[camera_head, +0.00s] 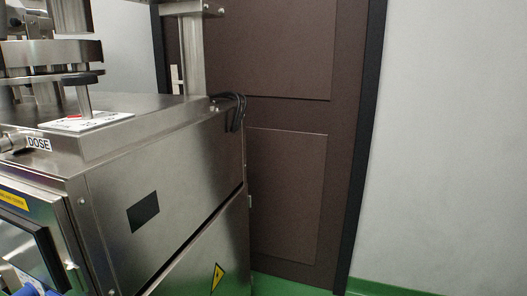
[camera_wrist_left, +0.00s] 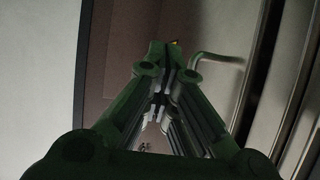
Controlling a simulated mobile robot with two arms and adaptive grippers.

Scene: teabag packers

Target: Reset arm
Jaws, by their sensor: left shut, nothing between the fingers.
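My left gripper (camera_wrist_left: 165,58) shows in the left wrist view, its dark green fingers together at the tips with nothing between them. A brown surface lies behind the fingertips, and a curved metal bar (camera_wrist_left: 218,57) shows just right of them. I cannot tell whether the fingers touch either. Neither gripper shows in the head view, and my right gripper is in no view.
A steel packing machine (camera_head: 175,170) with a DOSE label (camera_head: 39,143) fills the left of the head view. Black cables (camera_head: 237,110) hang at its back corner. Behind stand a brown door (camera_head: 285,190) and a pale wall (camera_head: 450,130). Green floor (camera_head: 385,288) shows at lower right.

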